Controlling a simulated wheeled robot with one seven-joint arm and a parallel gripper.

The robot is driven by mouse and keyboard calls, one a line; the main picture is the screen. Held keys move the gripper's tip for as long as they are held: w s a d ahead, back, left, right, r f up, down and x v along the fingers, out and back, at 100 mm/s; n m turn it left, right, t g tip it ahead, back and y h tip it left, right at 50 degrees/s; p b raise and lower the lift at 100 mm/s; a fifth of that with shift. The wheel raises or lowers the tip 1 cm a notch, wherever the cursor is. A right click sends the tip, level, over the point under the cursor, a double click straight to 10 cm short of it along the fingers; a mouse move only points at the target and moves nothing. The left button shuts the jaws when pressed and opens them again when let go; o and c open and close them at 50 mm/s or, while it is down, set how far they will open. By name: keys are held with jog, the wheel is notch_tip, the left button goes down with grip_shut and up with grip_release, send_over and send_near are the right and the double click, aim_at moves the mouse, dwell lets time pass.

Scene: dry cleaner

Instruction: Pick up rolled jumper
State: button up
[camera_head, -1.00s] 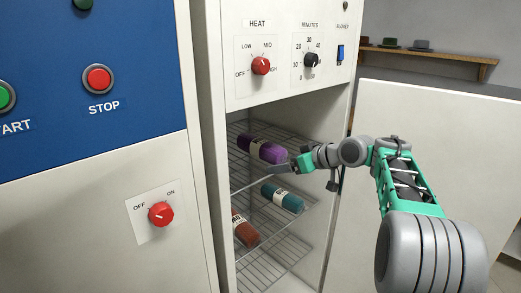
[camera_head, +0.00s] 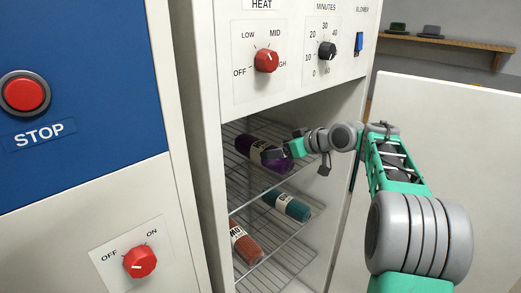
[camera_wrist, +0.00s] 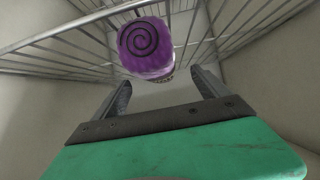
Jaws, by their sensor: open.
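A purple rolled jumper (camera_head: 262,153) with a pale paper band lies on the upper wire shelf of the open cabinet. In the wrist view its spiral end (camera_wrist: 142,40) faces me, just beyond and between my fingertips. A teal roll (camera_head: 289,206) lies on the shelf below, and a rust-red roll (camera_head: 244,243) lies lower at the left; both have bands. I cannot tell whether the fingers touch the roll.
The wire shelf (camera_head: 240,178) and the cabinet side walls lie close around my gripper. The control panel (camera_head: 290,50) with knobs is above the opening. The open cabinet door (camera_head: 455,130) stands at the right, behind my arm.

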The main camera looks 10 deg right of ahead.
aim_at(267, 149)
jog(key=p+x, duration=0.2)
jog(key=x, duration=0.4)
jog(key=shift+w, duration=0.35)
jog(key=shift+d, duration=0.1)
jog(key=shift+c, duration=0.3)
jog(key=shift+r, duration=0.1)
grip_shut()
